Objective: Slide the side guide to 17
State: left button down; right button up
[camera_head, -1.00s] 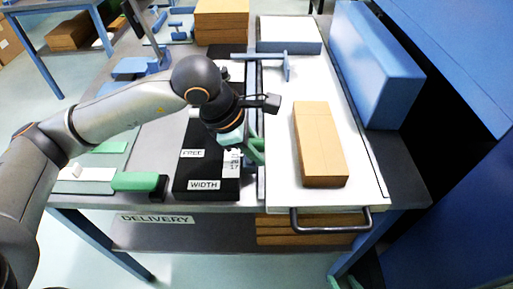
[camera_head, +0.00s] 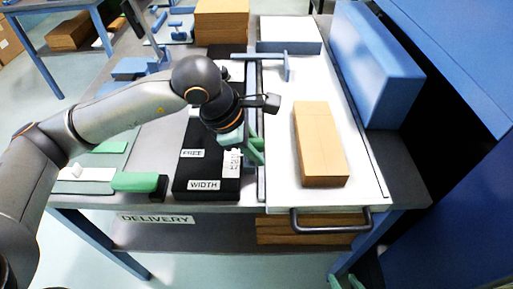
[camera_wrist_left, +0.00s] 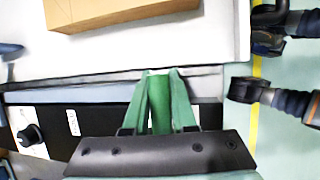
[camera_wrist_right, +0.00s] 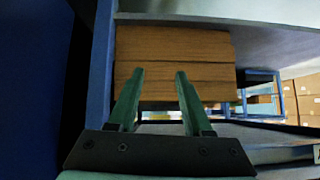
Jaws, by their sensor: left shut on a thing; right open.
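My left gripper (camera_head: 254,148) is low at the left edge of the white tray, beside the black block marked WIDTH (camera_head: 207,167). In the left wrist view its fingers (camera_wrist_left: 160,76) are shut on a green tab (camera_wrist_left: 158,105). The side guide, a blue-grey rail (camera_head: 262,184), runs along the tray's left side; it also shows in the left wrist view (camera_wrist_left: 75,93). A small white scale label (camera_head: 232,165) sits on the block near the gripper; its numbers are too blurred to read surely. My right gripper (camera_wrist_right: 159,74) is open and empty, low in front of the table.
A brown kraft block (camera_head: 318,145) lies on the white tray (camera_head: 280,110), right of the guide. A dark handle (camera_head: 330,224) sticks out in front. A long blue block (camera_head: 375,65) borders the right. Brown stacks (camera_wrist_right: 175,62) lie on the shelf below.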

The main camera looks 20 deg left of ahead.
jog(key=shift+s+f, duration=0.15)
jog(key=shift+s, duration=0.05)
pick_arm(q)
jog(key=shift+s, duration=0.1)
jog(key=shift+s+d+b, duration=0.25)
jog(key=shift+s+b, duration=0.3)
jog(key=shift+b, duration=0.2)
jog(key=c, duration=1)
grip_release()
pick_arm(e)
jog(key=shift+w+d+r+t, duration=0.1)
jog(key=shift+w+r+t, duration=0.7)
jog(key=shift+w+r, duration=0.35)
jog(key=shift+w+f, duration=0.1)
pick_arm(q)
jog(key=shift+r, duration=0.15)
